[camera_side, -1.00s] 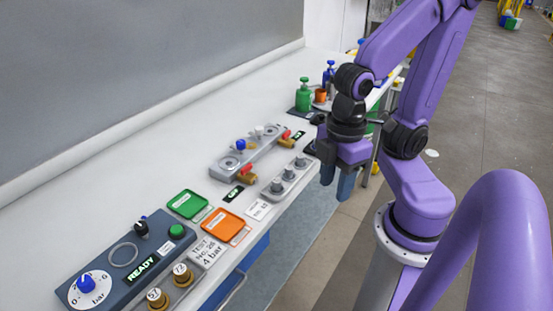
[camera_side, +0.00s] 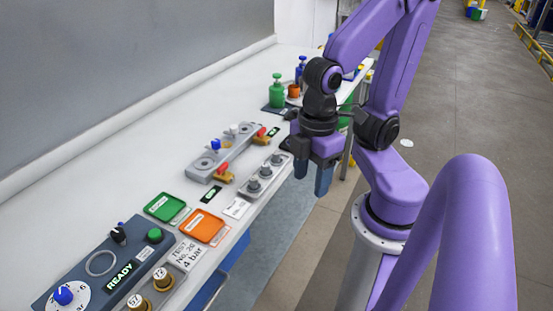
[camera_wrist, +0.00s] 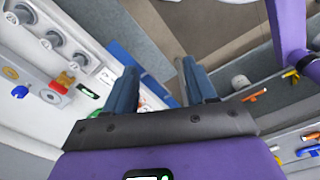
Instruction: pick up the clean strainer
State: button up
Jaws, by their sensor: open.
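My gripper (camera_side: 312,176) hangs beside the bench's right edge in the side view, fingers pointing down, open and empty. Its two blue fingers stand apart in the wrist view (camera_wrist: 160,88). A grey rack (camera_side: 264,178) holding three small round grey parts lies on the bench just left of the gripper. The rack also shows at the upper left of the wrist view (camera_wrist: 65,55). I cannot tell whether any of these parts is the clean strainer, and no other strainer is clearly recognisable. The gripper touches nothing.
A grey manifold (camera_side: 228,155) with blue, white and red handles lies behind the rack. Green (camera_side: 165,206) and orange (camera_side: 204,226) trays and a control panel (camera_side: 100,265) stand nearer. A green bottle (camera_side: 277,92) stands at the far end. The bench's left part is clear.

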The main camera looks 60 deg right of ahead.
jog(key=w+d+r+m, duration=0.2)
jog(key=w+d+m, duration=0.2)
jog(key=w+m, duration=0.35)
jog(key=w+d+r+m, duration=0.1)
jog(key=w+d+m, duration=0.2)
jog(key=w+m, duration=0.4)
jog(key=m, duration=1.3)
send_over(277, 152)
jog(key=f, duration=1)
jog(key=shift+w+d, duration=0.15)
jog(key=shift+d, duration=0.1)
jog(key=f, duration=0.3)
jog(key=shift+a+f, duration=0.2)
jog(key=shift+a, duration=0.05)
jog(key=shift+f, duration=0.9)
